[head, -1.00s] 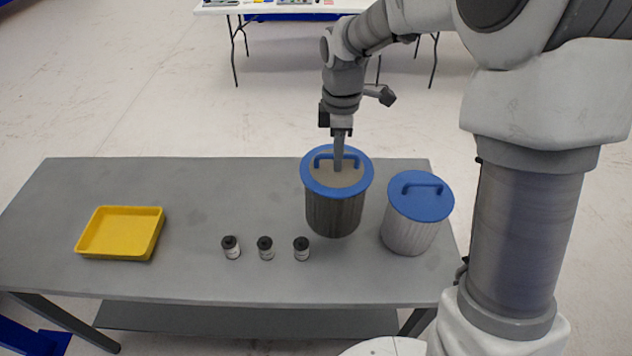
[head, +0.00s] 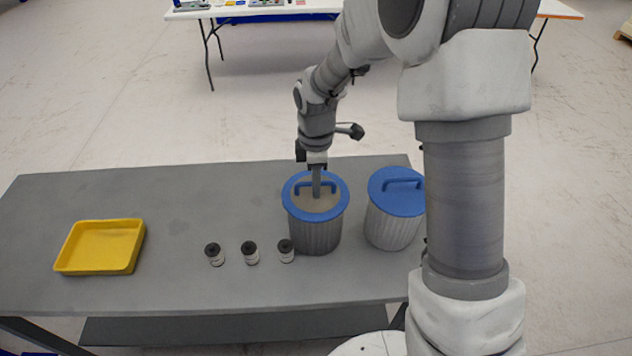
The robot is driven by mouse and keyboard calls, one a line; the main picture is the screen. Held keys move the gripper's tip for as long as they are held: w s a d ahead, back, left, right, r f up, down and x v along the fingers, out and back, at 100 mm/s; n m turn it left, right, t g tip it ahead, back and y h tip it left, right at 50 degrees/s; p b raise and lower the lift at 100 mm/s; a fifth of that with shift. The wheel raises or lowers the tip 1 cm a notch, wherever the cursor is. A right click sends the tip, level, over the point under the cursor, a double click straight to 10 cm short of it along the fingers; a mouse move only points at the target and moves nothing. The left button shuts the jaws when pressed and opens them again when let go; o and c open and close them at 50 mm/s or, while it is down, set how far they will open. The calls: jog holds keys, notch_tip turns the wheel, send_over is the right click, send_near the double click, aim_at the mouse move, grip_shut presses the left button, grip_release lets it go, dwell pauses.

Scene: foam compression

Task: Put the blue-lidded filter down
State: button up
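The held filter (head: 315,232) is a grey pleated cylinder whose lid has a blue rim, a grey-brown centre and a blue handle. It is upright on the right half of the grey table, its base at or very near the tabletop; I cannot tell for certain that it touches. My gripper (head: 317,190) points down from above and is shut on the handle; its fingertips partly hide it. A second filter (head: 390,225), with paler sides and a fully blue lid and handle, stands just to the right, partly hidden by my arm.
The grey table (head: 160,205) has free room at its back left and middle. Small black-capped canisters, left (head: 214,255), middle (head: 250,253) and right (head: 286,251), stand left of the held filter. A yellow tray (head: 100,270) lies at left. A white table (head: 250,10) stands behind.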

jog(key=o, duration=0.3)
notch_tip(320, 180, up, 11)
jog(key=s+d+r+m+t, duration=0.3)
jog(key=s+d+r+m, duration=0.3)
jog(key=s+r+m, duration=0.25)
jog(key=s+d+r+m+t, duration=0.1)
jog(key=s+d+m, duration=0.3)
jog(key=s+m, duration=0.5)
jog(key=shift+s+d+r+t, duration=0.3)
jog(key=shift+s+t, duration=0.5)
jog(key=shift+s, duration=1.25)
jog(key=shift+a+r+m, duration=0.1)
jog(key=shift+m, duration=0.15)
